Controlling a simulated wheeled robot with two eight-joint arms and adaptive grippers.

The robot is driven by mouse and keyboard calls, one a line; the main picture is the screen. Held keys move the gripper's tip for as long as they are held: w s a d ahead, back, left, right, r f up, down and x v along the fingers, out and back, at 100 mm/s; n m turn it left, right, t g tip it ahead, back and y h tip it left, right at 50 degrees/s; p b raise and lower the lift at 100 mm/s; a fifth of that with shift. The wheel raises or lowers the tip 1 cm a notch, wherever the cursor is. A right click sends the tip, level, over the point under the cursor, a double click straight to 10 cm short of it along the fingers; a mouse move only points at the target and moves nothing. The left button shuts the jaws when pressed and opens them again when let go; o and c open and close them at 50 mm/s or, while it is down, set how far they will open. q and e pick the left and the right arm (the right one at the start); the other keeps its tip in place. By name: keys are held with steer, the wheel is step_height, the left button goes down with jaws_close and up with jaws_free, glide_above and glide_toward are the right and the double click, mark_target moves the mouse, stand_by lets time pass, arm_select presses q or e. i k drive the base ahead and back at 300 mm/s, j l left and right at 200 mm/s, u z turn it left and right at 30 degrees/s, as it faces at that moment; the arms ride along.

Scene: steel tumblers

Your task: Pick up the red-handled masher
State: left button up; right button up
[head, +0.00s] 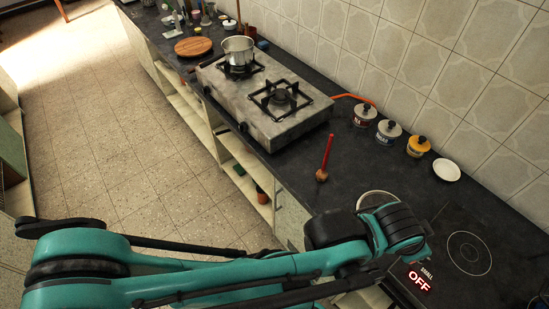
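The red-handled masher (327,155) stands on the dark countertop, in front of the stove's right end. Its red handle points up and leans slightly, and its brown head rests on the counter. My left arm comes in from the lower left, and its wrist end (402,228) is over the counter, to the right of and nearer than the masher, apart from it. The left gripper's fingers are hidden or cannot be made out. My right gripper is not in view.
A two-burner stove (225,98) with a steel pot (238,50) stands left of the masher. Several lidded jars (388,132) and a white bowl (446,169) line the tiled wall. An induction hob (468,252) is at the right. Counter around the masher is clear.

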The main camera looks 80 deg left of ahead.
mark_target(321, 175)
steer(key=u, duration=2.05)
steer(key=z, duration=2.35)
steer(key=u, duration=2.35)
steer(key=i+j+z, duration=0.15)
steer(key=z, duration=0.2)
steer(key=i+j+z, duration=0.1)
steer(key=j+z, duration=0.25)
steer(key=i+j+z, duration=0.1)
steer(key=j+z, duration=0.2)
steer(key=j, duration=0.1)
